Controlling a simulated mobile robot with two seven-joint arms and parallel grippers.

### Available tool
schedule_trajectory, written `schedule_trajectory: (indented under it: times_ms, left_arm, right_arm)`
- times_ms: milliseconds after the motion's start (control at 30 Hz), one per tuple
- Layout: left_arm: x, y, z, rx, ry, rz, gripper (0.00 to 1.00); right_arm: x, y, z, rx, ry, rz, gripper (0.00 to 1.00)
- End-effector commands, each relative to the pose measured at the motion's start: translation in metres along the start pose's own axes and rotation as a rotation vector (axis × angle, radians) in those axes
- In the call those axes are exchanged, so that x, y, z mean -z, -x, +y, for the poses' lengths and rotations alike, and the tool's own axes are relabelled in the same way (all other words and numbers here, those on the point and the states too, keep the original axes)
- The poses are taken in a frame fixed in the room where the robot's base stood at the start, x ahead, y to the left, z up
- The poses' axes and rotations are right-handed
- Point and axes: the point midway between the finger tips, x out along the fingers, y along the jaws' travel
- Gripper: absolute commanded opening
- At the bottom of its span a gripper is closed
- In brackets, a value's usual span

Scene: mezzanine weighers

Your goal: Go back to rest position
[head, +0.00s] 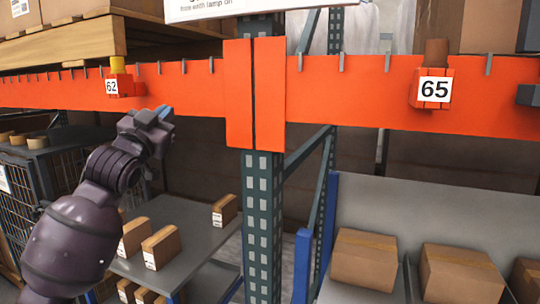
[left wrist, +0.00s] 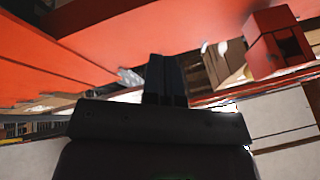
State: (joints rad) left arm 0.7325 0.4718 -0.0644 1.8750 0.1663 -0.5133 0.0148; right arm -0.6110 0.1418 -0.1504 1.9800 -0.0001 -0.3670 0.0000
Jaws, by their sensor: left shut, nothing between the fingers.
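My left gripper (head: 163,114) is raised in front of the orange rack beam (head: 190,82) in the head view, a little right of and below the box labelled 62 (head: 119,86). Its fingers are shut with nothing between them. In the left wrist view the dark fingers (left wrist: 166,80) lie together, with orange beam surfaces behind them and a red box (left wrist: 277,42) at the upper right. My left arm comes in from the lower left. My right gripper is not in either view.
A grey rack post (head: 262,230) stands mid-view. A grey shelf (head: 190,240) with small cartons is below my left arm. A box labelled 65 (head: 431,88) hangs on the beam at right, above larger cartons (head: 364,259). A wire cage (head: 22,195) stands at left.

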Motion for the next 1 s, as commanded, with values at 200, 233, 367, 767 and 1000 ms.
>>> schedule_trajectory:
  times_ms: [200,233,367,767,1000]
  left_arm:
    - [-0.099,0.064,0.040,-0.013,0.022,-0.115,0.00]
    - [-0.111,0.073,0.045,-0.014,0.025,-0.131,0.00]
    - [-0.159,0.119,0.066,-0.017,0.045,-0.207,0.00]
    - [-0.276,0.287,0.129,-0.012,0.138,-0.504,0.00]
    - [-0.319,0.404,0.164,0.005,0.219,-0.718,0.00]
  right_arm:
    - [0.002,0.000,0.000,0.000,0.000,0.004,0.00]
    - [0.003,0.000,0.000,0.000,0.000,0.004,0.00]
    - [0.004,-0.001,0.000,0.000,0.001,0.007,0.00]
    - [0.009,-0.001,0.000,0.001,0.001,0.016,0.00]
    - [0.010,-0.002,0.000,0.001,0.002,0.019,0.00]
